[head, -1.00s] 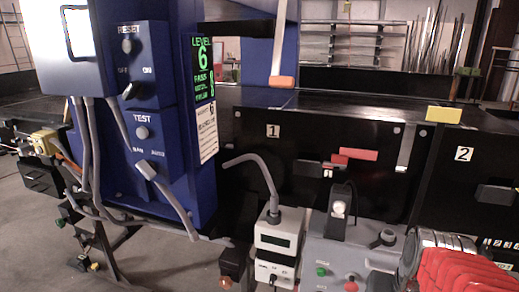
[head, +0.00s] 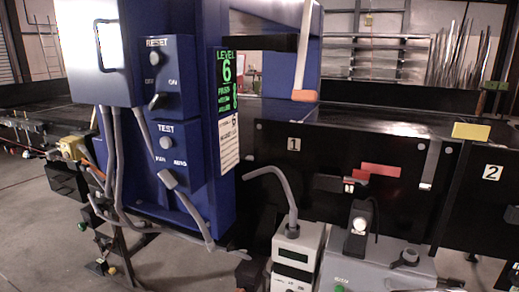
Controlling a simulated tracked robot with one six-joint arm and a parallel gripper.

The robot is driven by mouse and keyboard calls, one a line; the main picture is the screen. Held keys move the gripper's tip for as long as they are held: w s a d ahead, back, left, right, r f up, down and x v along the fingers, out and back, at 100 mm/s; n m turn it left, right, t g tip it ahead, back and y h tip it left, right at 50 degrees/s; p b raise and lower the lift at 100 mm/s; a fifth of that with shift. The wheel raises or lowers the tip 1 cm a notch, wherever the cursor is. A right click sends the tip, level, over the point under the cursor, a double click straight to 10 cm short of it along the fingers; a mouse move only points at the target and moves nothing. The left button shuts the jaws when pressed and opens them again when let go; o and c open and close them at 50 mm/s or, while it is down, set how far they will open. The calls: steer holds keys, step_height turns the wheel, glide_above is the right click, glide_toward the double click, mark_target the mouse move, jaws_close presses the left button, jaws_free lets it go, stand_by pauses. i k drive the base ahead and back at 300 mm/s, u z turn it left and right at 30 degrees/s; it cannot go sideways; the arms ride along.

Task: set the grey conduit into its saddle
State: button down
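Several grey conduits (head: 118,165) come down from the white box on the blue panel in the head view. One grey conduit piece (head: 187,205) slants down across the panel's lower front from a lighter fitting (head: 168,179), and its lower end hangs below the panel edge. Another grey hose (head: 281,182) curves up and left from a white meter box, with its tip in the air. I cannot tell which one is the task's conduit. I cannot pick out the saddle for certain. My gripper is not in view.
The blue panel (head: 220,195) has RESET and TEST switches. A black conveyor housing (head: 272,150) runs behind it, marked 1 and 2. The white meter (head: 295,255) and a grey control box (head: 385,262) stand in front. Floor (head: 180,270) shows at lower left.

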mark_target(96, 210)
steer(key=u, duration=0.55)
steer(key=k, duration=1.3)
steer(key=u, duration=0.85)
steer(key=i, duration=0.65)
steer(key=u, duration=0.55)
steer(key=i, duration=2.2)
steer(key=z, duration=0.75)
steer(key=i, duration=0.7)
steer(key=z, duration=0.4)
